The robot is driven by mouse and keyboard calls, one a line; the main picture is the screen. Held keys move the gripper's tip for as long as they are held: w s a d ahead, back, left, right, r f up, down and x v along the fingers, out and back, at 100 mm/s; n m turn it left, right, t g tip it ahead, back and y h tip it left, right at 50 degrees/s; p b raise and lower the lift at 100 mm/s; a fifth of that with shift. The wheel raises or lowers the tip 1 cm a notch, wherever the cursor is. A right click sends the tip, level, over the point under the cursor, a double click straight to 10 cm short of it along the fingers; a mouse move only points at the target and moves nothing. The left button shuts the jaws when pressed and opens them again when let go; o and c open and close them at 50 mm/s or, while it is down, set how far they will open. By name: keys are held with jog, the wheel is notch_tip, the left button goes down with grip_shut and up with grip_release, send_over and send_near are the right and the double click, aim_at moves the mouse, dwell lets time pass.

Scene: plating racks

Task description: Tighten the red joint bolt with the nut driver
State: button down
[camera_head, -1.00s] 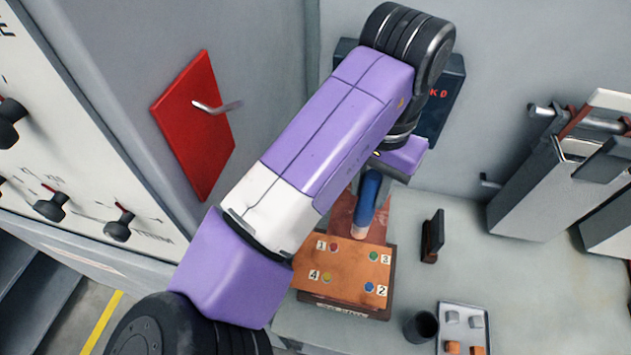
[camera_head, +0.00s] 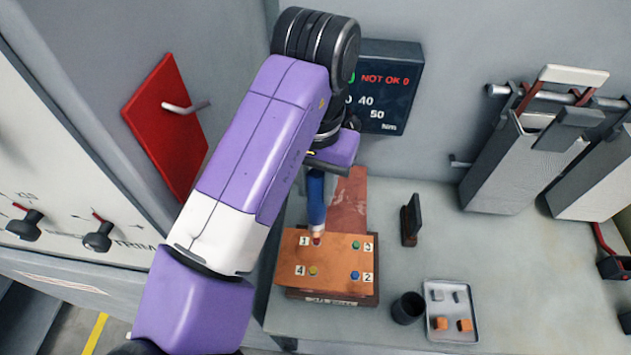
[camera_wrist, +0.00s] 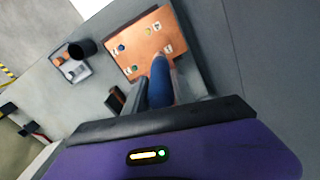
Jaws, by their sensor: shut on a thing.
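My gripper (camera_head: 322,172) is shut on the blue nut driver (camera_head: 316,200) and holds it roughly upright, tip down, above the copper joint plate (camera_head: 335,246). The driver's lower end is at the red bolt (camera_head: 316,239) beside label 1; I cannot tell whether it is seated on the bolt. A green bolt (camera_head: 355,245) is by label 3, a blue bolt (camera_head: 355,275) by label 2 and a yellow-green bolt (camera_head: 313,271) by label 4. In the wrist view, the blue driver (camera_wrist: 160,85) reaches from the gripper to the plate (camera_wrist: 135,45); its tip covers the red bolt.
A dark cup (camera_head: 407,308) and a tray (camera_head: 452,285) with small blocks stand right of the plate. A small dark stand (camera_head: 410,220) is nearby. A red panel (camera_head: 165,125) is at left.

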aim_at(317, 206)
jog(key=shift+f+b, duration=1)
jog(key=shift+f, duration=1.5)
jog(key=shift+d+f+p, duration=0.1)
jog(key=shift+f+p, duration=0.25)
jog(key=shift+p, duration=0.75)
dwell(2.2)
jog(key=shift+r, duration=3.15)
